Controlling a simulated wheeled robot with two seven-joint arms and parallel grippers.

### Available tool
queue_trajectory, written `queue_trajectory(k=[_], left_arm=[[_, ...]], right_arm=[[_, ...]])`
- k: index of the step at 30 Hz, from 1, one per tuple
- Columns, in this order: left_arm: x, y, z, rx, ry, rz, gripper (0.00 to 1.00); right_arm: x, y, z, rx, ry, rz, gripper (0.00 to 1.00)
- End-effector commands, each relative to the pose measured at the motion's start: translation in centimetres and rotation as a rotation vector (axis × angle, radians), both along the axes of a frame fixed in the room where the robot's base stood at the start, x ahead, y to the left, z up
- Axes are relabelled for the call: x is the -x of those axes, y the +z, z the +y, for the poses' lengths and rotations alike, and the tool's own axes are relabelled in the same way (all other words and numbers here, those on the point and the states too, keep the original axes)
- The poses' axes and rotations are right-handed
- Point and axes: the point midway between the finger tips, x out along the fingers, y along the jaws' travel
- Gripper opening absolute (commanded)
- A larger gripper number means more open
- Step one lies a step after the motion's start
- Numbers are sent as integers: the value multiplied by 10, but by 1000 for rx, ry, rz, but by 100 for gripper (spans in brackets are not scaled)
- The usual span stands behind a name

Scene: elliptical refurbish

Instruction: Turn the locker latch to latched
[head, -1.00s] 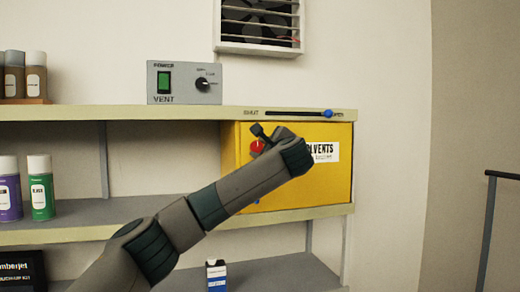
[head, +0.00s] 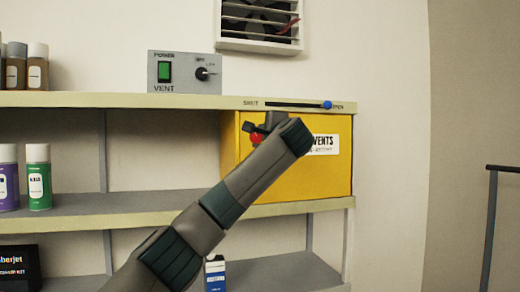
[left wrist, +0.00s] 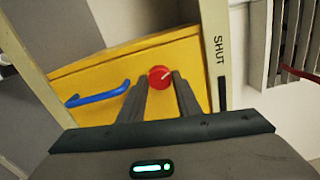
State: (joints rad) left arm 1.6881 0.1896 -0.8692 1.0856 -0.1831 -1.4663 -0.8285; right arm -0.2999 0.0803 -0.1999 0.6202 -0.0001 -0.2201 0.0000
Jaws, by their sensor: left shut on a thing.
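The yellow solvents locker (head: 320,180) stands on the shelf, its door closed as far as I can see. Its latch is a round red knob (head: 256,138) with a pale mark, partly hidden by my gripper in the head view. My left gripper (head: 258,131) reaches it from the right. In the left wrist view the red knob (left wrist: 160,77) sits between the tips of my two left fingers (left wrist: 160,82), which are shut on it. The blue door handle (left wrist: 98,94) is beside the knob. My right gripper is not in view.
A vent control box (head: 185,73) and a slider with a blue knob (head: 327,105), at its right end, are above the locker. Spray cans (head: 39,177) stand on the left of the shelf. A dark rail (head: 490,220) is at far right.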

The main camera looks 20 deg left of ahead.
Motion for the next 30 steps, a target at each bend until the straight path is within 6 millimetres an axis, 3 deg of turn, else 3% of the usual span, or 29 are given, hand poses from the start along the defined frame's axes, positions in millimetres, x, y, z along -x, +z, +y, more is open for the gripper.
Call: queue_trajectory(k=[1,12,30], left_arm=[[-1,-7,-1,40,-1,-22,8],[-1,-5,-1,333,0,-218,8],[-1,-3,-1,783,1,-522,8]], right_arm=[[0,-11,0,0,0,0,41],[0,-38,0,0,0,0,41],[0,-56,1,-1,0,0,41]])
